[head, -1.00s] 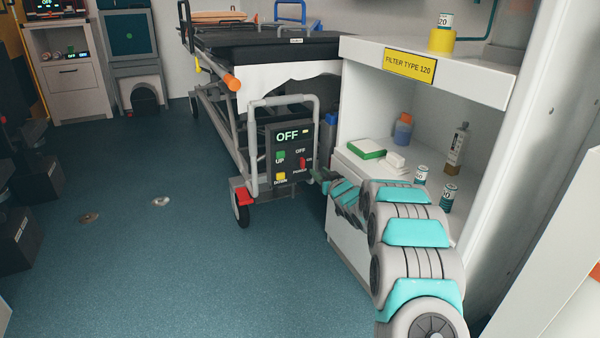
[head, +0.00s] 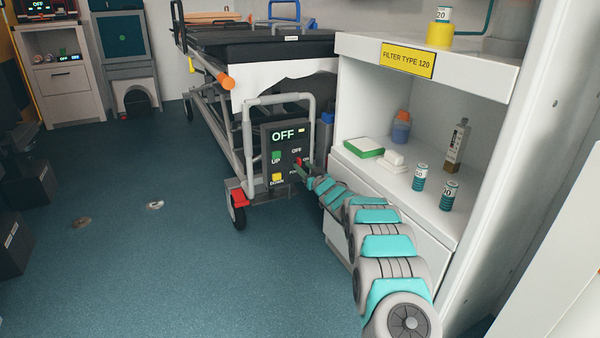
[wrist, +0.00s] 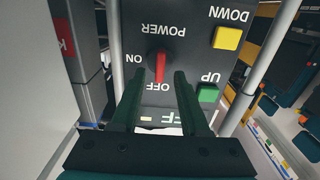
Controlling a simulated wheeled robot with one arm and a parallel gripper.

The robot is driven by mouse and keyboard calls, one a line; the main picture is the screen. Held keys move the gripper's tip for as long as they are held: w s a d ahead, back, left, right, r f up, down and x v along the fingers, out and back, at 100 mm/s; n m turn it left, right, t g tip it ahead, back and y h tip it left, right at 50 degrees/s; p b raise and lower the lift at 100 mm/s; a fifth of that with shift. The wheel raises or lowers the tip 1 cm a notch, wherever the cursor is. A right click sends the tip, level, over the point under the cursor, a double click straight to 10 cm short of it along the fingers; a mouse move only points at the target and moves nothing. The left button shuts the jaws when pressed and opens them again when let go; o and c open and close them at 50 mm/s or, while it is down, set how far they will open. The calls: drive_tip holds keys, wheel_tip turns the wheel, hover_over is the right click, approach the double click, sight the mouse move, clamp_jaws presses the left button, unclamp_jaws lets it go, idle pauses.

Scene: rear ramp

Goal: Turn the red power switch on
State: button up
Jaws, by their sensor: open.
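The control box (head: 287,150) on the end of the stretcher has a display reading OFF. Its red power switch (wrist: 160,66) shows upside down in the wrist view, with its lever along the line toward the OFF label, not toward ON at its left. In the head view the red switch (head: 297,161) is partly covered by my gripper (head: 304,171). My gripper (wrist: 155,78) is open, its two dark fingers on either side of the lever's lower end in the wrist view. I cannot tell whether they touch it.
A green UP button (wrist: 208,93) and a yellow DOWN button (wrist: 227,38) sit beside the switch. A grey tube handle (head: 247,150) frames the box. The white shelf unit (head: 485,75) stands close to my arm on the right.

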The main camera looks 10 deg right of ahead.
drive_tip(key=shift+x, duration=0.9)
drive_tip(key=shift+d, duration=0.1)
clamp_jaws()
